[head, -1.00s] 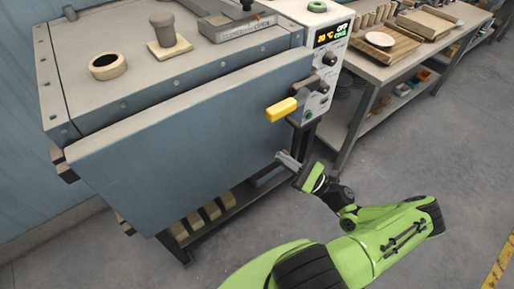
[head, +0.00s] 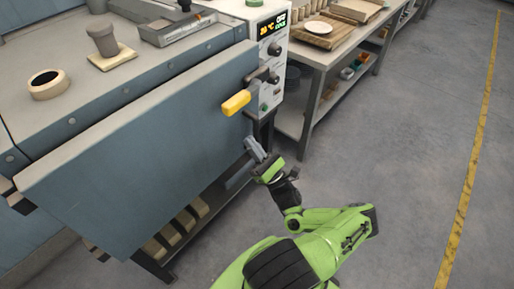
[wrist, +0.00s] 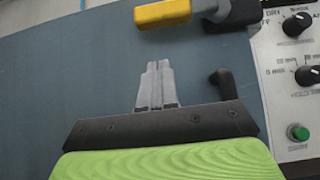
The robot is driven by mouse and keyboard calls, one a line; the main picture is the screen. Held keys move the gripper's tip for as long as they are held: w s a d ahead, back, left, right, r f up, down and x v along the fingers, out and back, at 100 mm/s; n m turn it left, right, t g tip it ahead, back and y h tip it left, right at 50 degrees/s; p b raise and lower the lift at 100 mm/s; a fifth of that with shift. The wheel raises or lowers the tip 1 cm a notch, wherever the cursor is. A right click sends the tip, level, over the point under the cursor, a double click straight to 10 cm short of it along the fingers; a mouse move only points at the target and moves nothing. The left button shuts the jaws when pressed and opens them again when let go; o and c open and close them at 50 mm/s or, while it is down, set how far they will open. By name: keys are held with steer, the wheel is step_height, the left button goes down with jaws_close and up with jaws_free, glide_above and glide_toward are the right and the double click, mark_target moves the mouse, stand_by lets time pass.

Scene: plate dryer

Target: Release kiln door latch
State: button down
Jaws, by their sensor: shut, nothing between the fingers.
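The kiln door (head: 140,150) is the broad blue-grey front panel. Its latch (head: 236,103) has a yellow grip, at the door's right end near the control panel. In the wrist view the yellow latch grip (wrist: 162,13) is at the top, joined to a grey shaft and a dark mount at its right. My gripper (head: 250,142) is below the latch, in front of the door's lower right part. In the wrist view my gripper's fingers (wrist: 157,66) are together, empty, pointing up toward the yellow grip with a gap between.
The control panel (head: 271,60) with display, knobs and a green button is right of the latch. A black peg-like part (wrist: 222,84) shows right of my fingers. A workbench (head: 322,48) stands at the right. Open floor (head: 400,130) lies right of my arm.

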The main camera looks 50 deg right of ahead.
mark_target(241, 95)
steer(key=w+r, duration=0.3)
steer(key=r, duration=0.4)
steer(key=shift+w+r+p, duration=0.15)
steer(key=shift+p, duration=0.3)
steer(key=shift+d+h, duration=0.15)
steer(key=shift+h, duration=0.15)
